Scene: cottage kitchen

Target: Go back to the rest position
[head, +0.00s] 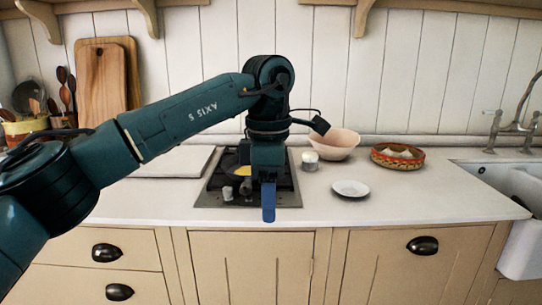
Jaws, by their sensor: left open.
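My left arm reaches in from the left across the counter, and its gripper (268,205) points down over the front of the dark cooktop (285,198). The gripper is open, seen from the side, with a blue finger in front. I see nothing held in it. The arm and gripper hide part of the cooktop and something yellow on it. My right gripper is not in view.
A pinkish bowl (338,146), a small white jar (310,163), a patterned bowl (398,156) and a white saucer (351,188) stand right of the cooktop. A sink (522,240) is far right. Cutting boards (103,75) lean at the back left. Counter (440,195) is clear front right.

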